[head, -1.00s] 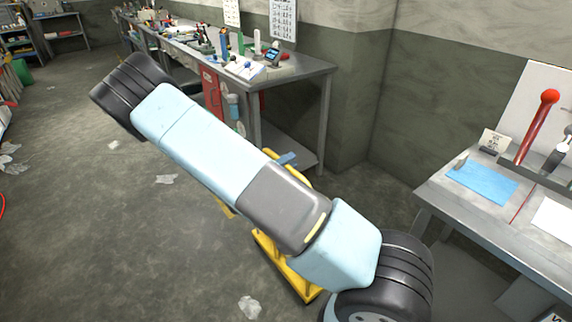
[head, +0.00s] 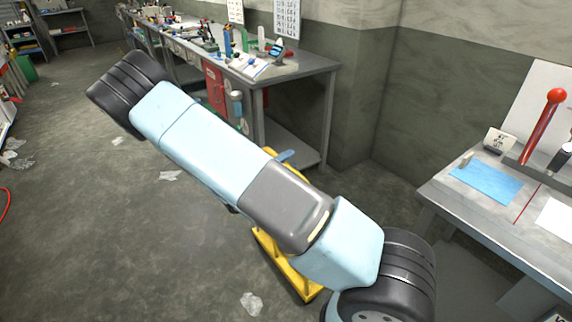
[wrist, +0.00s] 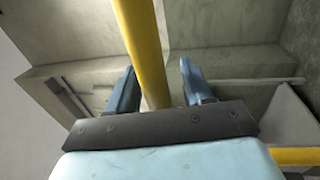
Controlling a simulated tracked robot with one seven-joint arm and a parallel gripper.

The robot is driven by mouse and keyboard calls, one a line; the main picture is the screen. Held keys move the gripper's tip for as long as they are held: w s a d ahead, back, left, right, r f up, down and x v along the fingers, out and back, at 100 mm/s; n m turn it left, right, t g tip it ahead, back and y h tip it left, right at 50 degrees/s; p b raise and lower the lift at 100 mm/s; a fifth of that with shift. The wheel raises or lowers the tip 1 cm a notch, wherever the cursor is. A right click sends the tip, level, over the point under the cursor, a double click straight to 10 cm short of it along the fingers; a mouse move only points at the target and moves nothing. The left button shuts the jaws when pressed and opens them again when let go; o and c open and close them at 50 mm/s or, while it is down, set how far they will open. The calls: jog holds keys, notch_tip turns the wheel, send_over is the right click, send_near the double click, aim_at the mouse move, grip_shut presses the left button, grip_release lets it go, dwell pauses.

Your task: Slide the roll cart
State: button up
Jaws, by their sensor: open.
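The roll cart (head: 284,267) shows in the head view as a yellow frame low behind my arm. My arm hides most of it, so its load and wheels cannot be made out. In the wrist view a yellow bar of the cart (wrist: 139,30) runs down between the two blue fingers of my gripper (wrist: 158,78). The fingers are open, one on each side of the bar, with a gap visible on both sides. In the head view only a small blue part of the gripper shows past the arm, beside the yellow frame.
A long cluttered workbench (head: 310,66) stands along the back wall. Another workbench (head: 448,203), with a blue sheet and a red-knobbed lever, is at the right. The concrete floor (head: 150,235) at the left is mostly open, with scraps of paper.

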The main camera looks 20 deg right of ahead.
jog(key=v, duration=1.3)
jog(key=shift+a+f, duration=0.15)
jog(key=shift+a, duration=0.2)
jog(key=shift+s, duration=0.1)
jog(key=s+d+r+m+g+y, duration=0.2)
jog(key=s+d+r+g+y, duration=0.3)
jog(key=r, duration=0.4)
jog(key=s+d+r+m+g+y, duration=0.2)
jog(key=s+d+r+g+y, duration=0.2)
jog(key=d+r+y, duration=0.4)
jog(key=s+r+t+y, duration=0.6)
jog(key=s+r+t, duration=0.2)
jog(key=s+r, duration=0.7)
notch_tip(320, 180, up, 2)
jog(key=shift+a+r, duration=0.15)
jog(key=shift+a, duration=0.2)
